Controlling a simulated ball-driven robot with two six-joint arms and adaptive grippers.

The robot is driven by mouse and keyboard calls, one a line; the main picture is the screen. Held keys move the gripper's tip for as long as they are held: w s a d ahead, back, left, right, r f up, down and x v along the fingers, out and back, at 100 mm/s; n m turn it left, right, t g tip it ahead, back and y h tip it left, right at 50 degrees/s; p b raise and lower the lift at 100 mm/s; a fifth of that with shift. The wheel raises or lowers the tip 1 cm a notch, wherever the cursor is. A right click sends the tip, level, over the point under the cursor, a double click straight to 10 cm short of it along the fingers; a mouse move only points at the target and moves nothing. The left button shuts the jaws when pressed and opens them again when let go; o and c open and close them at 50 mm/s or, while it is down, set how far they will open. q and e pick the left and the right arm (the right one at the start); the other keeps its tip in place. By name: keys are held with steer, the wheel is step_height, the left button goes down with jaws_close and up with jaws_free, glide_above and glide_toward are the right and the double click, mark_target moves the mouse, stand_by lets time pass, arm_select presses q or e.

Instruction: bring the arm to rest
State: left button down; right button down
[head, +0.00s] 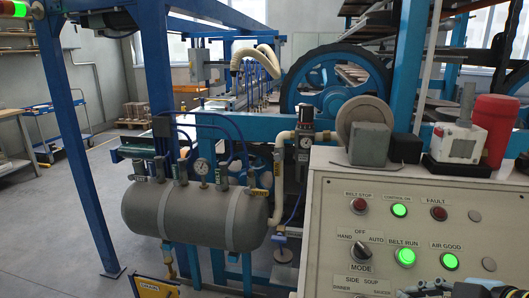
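The sloped control panel (330,220) fills the lower right of the head view. Its mode knob (361,250) is dark, with HAND, OFF and AUTO around it. The BELT RUN button (403,256) and the AIR GOOD lamp (450,261) glow green. The BELT STOP button (359,203) is red. Part of my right gripper (425,289) shows dark at the bottom edge, in front of the panel's lower part. Its fingers are mostly cut off, so I cannot tell their opening or whether they touch anything. My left gripper is not in view.
A grey air tank (195,215) with gauges stands left of the panel. A blue post (75,150) rises at the left. A grey box (369,144), a white device (455,143) and a red cylinder (498,125) stand along the panel's top. Open floor (45,225) lies far left.

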steer(key=s+d+m+g+h, duration=0.2)
steer(key=s+m+g+h, duration=0.35)
steer(key=s+m, duration=0.95)
steer(key=s+d+f+n+g+b, duration=0.15)
steer(key=f+b, duration=0.25)
steer(key=f, duration=1.3)
steer(key=s+d+f+n+b, duration=0.15)
steer(key=f+b, duration=0.25)
steer(key=f, duration=1.2)
steer(key=s+f+g+b, duration=0.1)
steer(key=s+f+b, duration=0.2)
steer(key=s+f, duration=0.6)
steer(key=s+f+g+y+b, duration=0.1)
steer(key=s+f+b, duration=0.3)
steer(key=s+f, duration=0.6)
step_height(320, 180, down, 7)
steer(key=shift+s+d+r+b, duration=0.2)
steer(key=shift+d+b, duration=0.05)
steer(key=shift+b, duration=0.05)
